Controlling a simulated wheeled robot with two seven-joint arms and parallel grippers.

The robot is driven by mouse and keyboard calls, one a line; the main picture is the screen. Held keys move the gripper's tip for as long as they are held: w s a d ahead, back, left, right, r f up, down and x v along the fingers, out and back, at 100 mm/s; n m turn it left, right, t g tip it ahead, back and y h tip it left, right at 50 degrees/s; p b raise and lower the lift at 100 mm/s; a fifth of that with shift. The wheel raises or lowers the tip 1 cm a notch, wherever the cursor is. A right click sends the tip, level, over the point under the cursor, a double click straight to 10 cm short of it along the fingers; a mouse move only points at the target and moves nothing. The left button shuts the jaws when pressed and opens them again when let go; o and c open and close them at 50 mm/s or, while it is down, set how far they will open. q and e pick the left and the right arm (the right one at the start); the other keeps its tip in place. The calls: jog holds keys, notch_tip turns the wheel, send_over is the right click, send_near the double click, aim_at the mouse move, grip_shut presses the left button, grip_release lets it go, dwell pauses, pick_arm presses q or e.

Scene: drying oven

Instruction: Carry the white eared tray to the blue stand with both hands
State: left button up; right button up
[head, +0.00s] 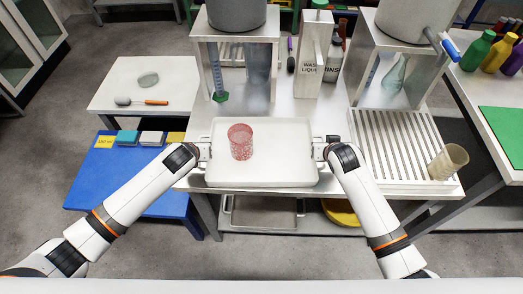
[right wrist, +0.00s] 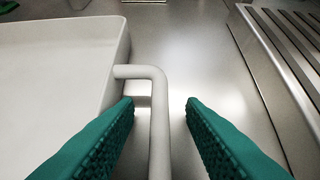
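The white eared tray (head: 275,175) lies on the steel table, with a red speckled beaker (head: 240,142) standing in its left half. My left gripper (head: 204,151) is at the tray's left ear; its fingers are too small to judge. My right gripper (head: 320,150) is at the right ear. In the right wrist view its green fingers (right wrist: 160,118) are apart, one on each side of the white ear (right wrist: 158,110), with a visible gap on the right side. The blue stand (head: 105,180) is low, at the left of the table.
Several sponges and a yellow label (head: 104,142) sit along the blue stand's back edge; its front is bare. A white side table (head: 185,98) stands behind it. A ribbed drainer (head: 395,140) with a tan beaker (head: 447,162) is right of the tray. Steel stands (head: 235,60) rise behind it.

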pick_arm(q)
grip_shut()
pick_arm(e)
grip_shut()
pick_arm(q)
jog(key=shift+r, duration=0.15)
pick_arm(e)
jog(key=shift+r, duration=0.15)
